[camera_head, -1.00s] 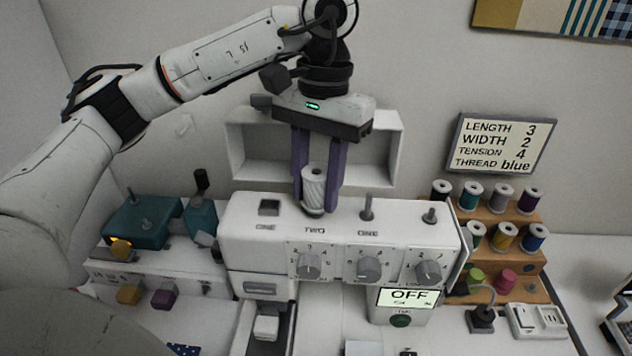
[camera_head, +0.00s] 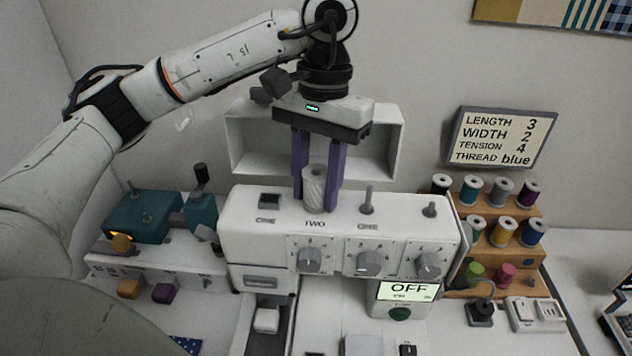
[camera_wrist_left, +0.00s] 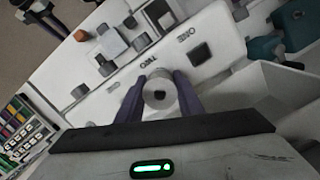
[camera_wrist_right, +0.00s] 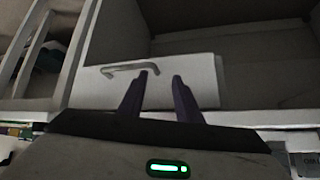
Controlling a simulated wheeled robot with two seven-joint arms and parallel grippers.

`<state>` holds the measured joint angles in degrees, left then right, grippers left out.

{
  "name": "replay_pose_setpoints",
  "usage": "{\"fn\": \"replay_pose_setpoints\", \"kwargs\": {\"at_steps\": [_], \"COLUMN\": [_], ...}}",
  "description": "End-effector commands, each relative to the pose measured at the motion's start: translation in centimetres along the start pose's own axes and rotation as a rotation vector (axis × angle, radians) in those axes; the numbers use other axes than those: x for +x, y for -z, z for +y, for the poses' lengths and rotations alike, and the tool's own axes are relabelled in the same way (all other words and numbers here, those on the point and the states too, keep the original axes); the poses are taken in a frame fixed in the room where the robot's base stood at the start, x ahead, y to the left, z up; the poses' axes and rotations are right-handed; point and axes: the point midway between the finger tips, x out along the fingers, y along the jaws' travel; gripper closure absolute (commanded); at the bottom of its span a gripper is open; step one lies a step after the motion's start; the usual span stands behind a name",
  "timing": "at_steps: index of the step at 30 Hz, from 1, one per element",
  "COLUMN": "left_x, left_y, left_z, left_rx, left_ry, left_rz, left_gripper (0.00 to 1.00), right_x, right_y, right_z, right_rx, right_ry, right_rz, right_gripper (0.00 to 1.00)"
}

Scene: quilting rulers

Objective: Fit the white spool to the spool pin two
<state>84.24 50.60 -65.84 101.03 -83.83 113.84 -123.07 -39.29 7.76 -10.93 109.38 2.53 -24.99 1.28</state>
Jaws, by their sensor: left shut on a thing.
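My left gripper (camera_head: 318,200) points down over the top of the white sewing machine (camera_head: 245,225) and is shut on the white spool (camera_head: 314,188). The spool stands upright between the purple fingers, right behind the label TWO. Its lower end is at or very near the machine top; I cannot tell whether it touches. Spool pin two is not visible; the spool covers that spot. The left wrist view shows the spool (camera_wrist_left: 159,92) end-on, with its dark centre hole.
A square hole (camera_head: 269,201) is at left. A wooden rack (camera_head: 513,263) holds coloured spools. A wall shelf (camera_head: 388,150) is behind the gripper. A handle (camera_wrist_right: 130,68) is near my right gripper.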

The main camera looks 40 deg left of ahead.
Motion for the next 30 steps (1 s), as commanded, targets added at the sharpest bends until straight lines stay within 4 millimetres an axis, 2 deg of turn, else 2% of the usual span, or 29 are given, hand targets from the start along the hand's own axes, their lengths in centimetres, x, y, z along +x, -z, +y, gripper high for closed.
{"fn": "replay_pose_setpoints", "kwargs": {"at_steps": [8,9,13,23,26,30], "left_x": [0.4,0.4,0.4,0.2,-0.7,-3.1], "left_y": [0.1,0.1,0.1,0.1,0.1,0.1], "left_z": [0.0,0.0,0.0,0.0,0.0,0.0], "left_rx": [0.000,0.000,0.000,0.000,0.000,0.000], "left_ry": [0.000,0.000,0.000,0.000,0.000,0.000], "left_rz": [0.001,0.001,0.001,0.001,0.003,0.006], "left_gripper": [0.83,0.65,0.45,0.45,0.45,0.45], "right_x": [0.0,0.0,0.0,0.0,0.1,0.1], "right_y": [0.0,0.0,0.0,0.0,-0.1,-0.1], "right_z": [0.0,0.0,0.0,0.0,0.0,0.0], "right_rx": [0.000,0.000,0.000,0.000,0.000,0.000], "right_ry": [0.000,0.000,0.000,0.000,0.000,0.000], "right_rz": [0.000,0.000,0.000,0.000,0.000,0.000], "right_gripper": [0.69,0.69,0.69,0.69,0.69,0.69]}}
